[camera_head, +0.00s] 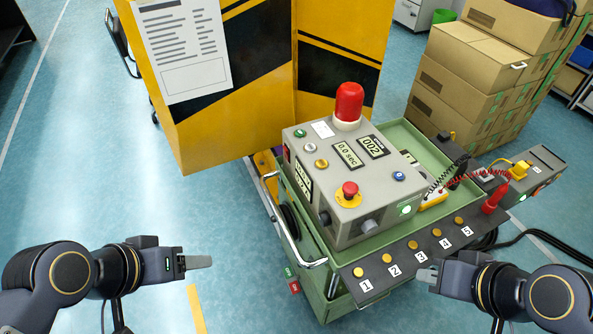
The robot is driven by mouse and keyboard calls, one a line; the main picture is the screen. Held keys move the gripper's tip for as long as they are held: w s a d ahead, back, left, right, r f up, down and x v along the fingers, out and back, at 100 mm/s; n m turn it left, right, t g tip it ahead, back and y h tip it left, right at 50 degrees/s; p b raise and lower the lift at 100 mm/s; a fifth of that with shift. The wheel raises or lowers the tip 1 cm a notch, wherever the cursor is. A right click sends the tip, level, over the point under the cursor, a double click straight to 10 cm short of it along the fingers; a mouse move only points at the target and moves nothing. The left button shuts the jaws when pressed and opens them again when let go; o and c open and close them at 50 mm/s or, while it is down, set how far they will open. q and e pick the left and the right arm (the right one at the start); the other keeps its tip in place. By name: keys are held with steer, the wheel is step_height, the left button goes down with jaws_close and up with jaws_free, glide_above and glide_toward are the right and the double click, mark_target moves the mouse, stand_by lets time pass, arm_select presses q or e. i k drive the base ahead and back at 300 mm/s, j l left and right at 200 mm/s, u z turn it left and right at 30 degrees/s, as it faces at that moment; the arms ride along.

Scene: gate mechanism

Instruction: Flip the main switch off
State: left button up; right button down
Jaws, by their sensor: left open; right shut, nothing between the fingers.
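A grey control box (348,215) sits on the green cart (318,287). The front face has dark knobs (369,227) and a lit green-white element (405,210). A small green and red piece (292,281) shows at the cart's lower left; I cannot tell which part is the main switch. My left gripper (208,262) is open and empty, left of the cart. My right gripper (421,275) is shut and empty, close to the front strip's right part.
A dark strip (407,254) with numbered brass contacts runs along the cart's front. Yellow panels (260,111) stand behind, cardboard boxes (463,84) at right. Coiled cables and a red probe (495,197) lie right. Floor at left is clear.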

mark_target(287, 152)
steer(key=i+j, duration=0.4)
steer(key=j, duration=0.15)
steer(key=i+j, duration=0.15)
steer(key=j, duration=0.25)
steer(key=i+j+u, duration=0.1)
steer(key=j, duration=0.25)
steer(key=i+j, duration=0.2)
steer(key=j, duration=0.2)
steer(key=u, duration=0.05)
